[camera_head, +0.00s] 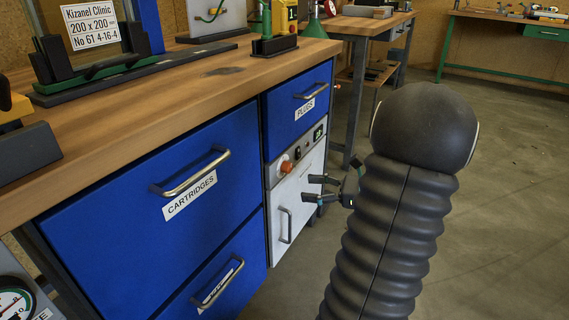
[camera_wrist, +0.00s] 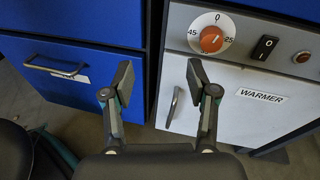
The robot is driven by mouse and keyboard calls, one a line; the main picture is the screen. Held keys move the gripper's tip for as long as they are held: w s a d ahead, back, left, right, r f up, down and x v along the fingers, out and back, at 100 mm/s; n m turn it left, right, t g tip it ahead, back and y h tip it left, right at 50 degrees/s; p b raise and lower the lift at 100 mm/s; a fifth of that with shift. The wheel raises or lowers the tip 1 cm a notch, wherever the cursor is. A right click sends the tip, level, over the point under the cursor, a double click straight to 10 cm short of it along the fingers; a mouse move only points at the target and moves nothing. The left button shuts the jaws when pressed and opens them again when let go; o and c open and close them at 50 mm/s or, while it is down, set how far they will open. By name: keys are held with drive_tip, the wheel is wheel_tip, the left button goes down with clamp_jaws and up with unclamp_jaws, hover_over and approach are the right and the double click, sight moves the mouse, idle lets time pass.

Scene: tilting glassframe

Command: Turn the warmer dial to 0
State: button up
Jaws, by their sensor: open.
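The warmer is a white cabinet front (camera_head: 297,205) set under the blue PLUGS drawer, and its WARMER label (camera_wrist: 262,95) shows in the wrist view. Its orange-red dial (camera_wrist: 211,39) sits on a white round scale marked 0 at the top, with 25 and 45 also readable. Where the dial points is too small to tell. The dial also shows in the head view (camera_head: 286,167). My gripper (camera_wrist: 158,82) is open and empty, below and left of the dial in the wrist view. In the head view my gripper (camera_head: 318,189) is in front of the warmer, apart from the dial.
A black rocker switch (camera_wrist: 264,47) and a small red lamp (camera_wrist: 302,57) are right of the dial. The warmer's door handle (camera_wrist: 174,107) is near the right finger. The CARTRIDGES drawer handle (camera_head: 192,174) juts out at left. Open floor lies at right.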

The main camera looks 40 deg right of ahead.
sight(290, 168)
drive_tip(key=s+d+m+t+h, duration=0.2)
drive_tip(key=d+m+t, duration=0.15)
drive_tip(key=d, duration=0.35)
drive_tip(key=shift+g, duration=0.35)
drive_tip(key=x, duration=1.3)
drive_tip(key=shift+w+f, duration=0.15)
drive_tip(key=shift+f, duration=0.05)
